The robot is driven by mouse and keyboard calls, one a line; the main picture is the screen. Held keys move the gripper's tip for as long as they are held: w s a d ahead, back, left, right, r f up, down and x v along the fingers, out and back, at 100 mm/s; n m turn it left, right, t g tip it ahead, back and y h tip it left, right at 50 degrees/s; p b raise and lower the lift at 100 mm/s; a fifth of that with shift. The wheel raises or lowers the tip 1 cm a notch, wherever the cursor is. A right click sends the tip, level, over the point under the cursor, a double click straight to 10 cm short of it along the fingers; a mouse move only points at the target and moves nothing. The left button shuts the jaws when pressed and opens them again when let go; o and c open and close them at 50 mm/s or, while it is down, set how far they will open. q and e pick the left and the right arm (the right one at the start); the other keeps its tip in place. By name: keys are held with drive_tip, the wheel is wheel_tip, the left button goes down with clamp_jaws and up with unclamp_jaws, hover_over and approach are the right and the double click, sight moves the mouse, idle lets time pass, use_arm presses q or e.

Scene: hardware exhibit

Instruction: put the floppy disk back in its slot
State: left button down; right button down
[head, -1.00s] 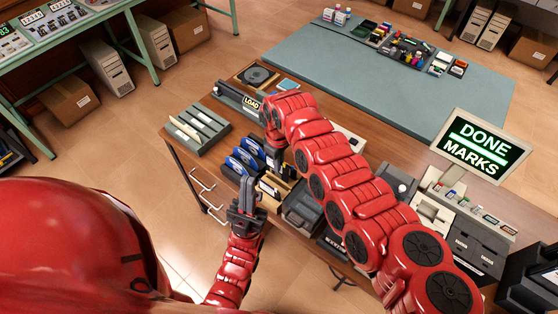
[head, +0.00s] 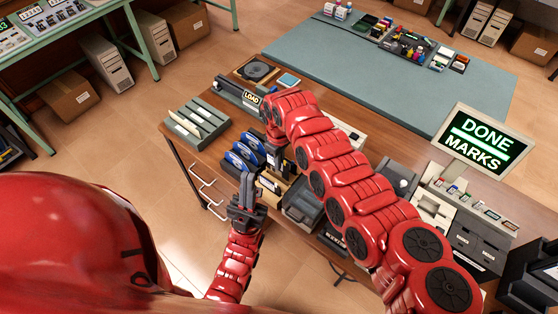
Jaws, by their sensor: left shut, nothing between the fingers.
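I cannot tell for sure which item is the floppy disk. Several blue-and-white items (head: 241,157) stand in a row on the wooden desk, and tan upright cards (head: 268,184) stand in a holder just right of my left gripper. A grey slotted rack (head: 205,123) with pale cards is at the desk's left end. My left gripper (head: 247,185) is shut and empty, fingers pointing up the picture, in front of the blue items. My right gripper (head: 276,150) is just right of them, mostly hidden by its own arm; its jaws are unclear.
A device labelled LOAD (head: 240,95) and a flat light-blue square (head: 289,80) lie at the back of the desk (head: 345,116). A DONE MARKS sign (head: 483,140) stands at the right. The teal mat (head: 380,80) behind is mostly bare.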

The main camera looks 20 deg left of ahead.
sight(279, 175)
drive_tip(key=shift+f, duration=0.2)
drive_tip(key=shift+f+b, duration=0.2)
drive_tip(key=shift+b, duration=0.3)
drive_tip(key=shift+f+b, duration=0.15)
drive_tip(key=shift+b, duration=0.15)
idle(0.7)
drive_tip(key=shift+f, duration=0.15)
drive_tip(key=shift+f+b, duration=2.3)
drive_tip(key=shift+f, duration=0.1)
drive_tip(key=c, duration=1)
unclamp_jaws()
drive_tip(key=shift+r, duration=0.15)
